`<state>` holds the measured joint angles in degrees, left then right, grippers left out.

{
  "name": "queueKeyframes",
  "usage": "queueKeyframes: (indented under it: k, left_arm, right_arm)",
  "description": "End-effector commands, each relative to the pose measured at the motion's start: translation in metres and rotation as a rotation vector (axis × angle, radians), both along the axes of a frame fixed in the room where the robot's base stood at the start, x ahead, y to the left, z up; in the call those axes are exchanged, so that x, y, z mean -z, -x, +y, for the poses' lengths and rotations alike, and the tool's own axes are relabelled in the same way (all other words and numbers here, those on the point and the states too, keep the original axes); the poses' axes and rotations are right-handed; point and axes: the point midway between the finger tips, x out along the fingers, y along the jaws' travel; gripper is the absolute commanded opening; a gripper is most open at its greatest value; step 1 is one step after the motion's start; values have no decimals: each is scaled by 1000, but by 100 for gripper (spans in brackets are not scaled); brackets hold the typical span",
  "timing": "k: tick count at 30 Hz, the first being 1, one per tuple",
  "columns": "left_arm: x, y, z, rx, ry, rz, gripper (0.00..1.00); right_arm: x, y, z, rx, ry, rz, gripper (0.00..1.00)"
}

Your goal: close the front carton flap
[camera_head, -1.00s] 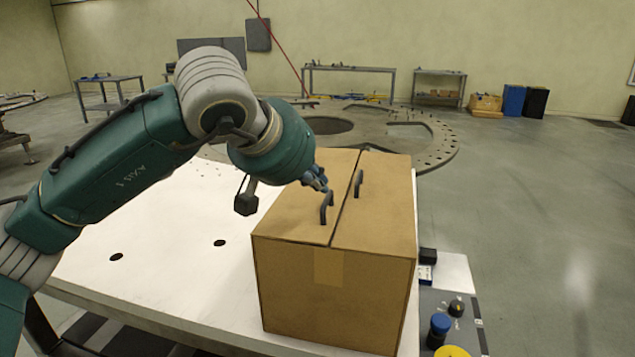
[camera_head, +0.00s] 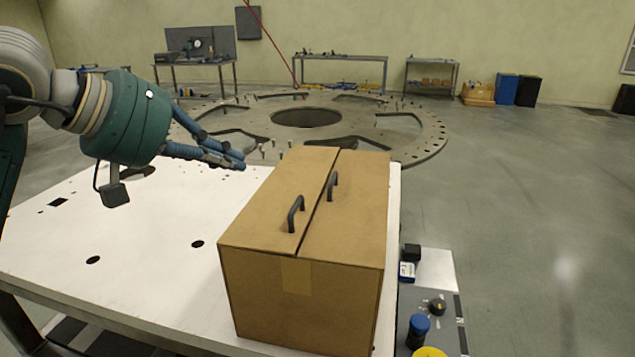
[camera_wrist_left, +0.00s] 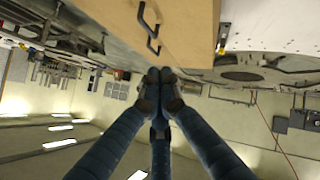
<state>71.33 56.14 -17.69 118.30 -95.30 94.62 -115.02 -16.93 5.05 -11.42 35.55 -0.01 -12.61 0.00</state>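The cardboard carton (camera_head: 300,300) stands upright on a white table. Its top has two flaps, left (camera_head: 268,205) and right (camera_head: 355,205), both lying about flat with a narrow dark seam between them. A dark handle stands on the left flap (camera_head: 296,213) and another on the right flap (camera_head: 333,185). I cannot tell which one is the front flap. My left gripper (camera_head: 242,162) is empty, left of the carton's far corner and apart from the handles. In the left wrist view its fingertips (camera_wrist_left: 161,84) are together, with the carton (camera_wrist_left: 185,25) beyond. My right gripper is not visible.
The white table (camera_head: 140,240) is clear left of the carton. A grey panel (camera_head: 432,320) with knobs sits at the table's right side. A large round metal plate (camera_head: 410,150) lies behind. Benches (camera_head: 340,60) stand at the back wall.

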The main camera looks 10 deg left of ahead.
Motion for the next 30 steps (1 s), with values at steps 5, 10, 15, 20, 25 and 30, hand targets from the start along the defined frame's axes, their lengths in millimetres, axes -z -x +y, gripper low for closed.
queueKeyframes:
  k: [5, 10, 15, 20, 25, 30]
  left_arm:
    - [-2, 12, 21, -23, 9, -11, 0]
    - [6, 1, 14, -21, 10, -10, 0]
    - [24, -22, -1, -18, 12, -7, 0]
    - [44, -48, -15, -20, 13, -6, 0]
    - [65, -58, -30, -20, 11, -9, 0]
    - [80, -58, -39, -21, 10, -11, 0]
  right_arm:
    - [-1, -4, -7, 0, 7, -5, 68]
    - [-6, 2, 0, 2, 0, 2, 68]
    - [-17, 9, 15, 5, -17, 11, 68]
    - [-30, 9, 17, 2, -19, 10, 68]
    - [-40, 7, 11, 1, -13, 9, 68]
    - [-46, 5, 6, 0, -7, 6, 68]
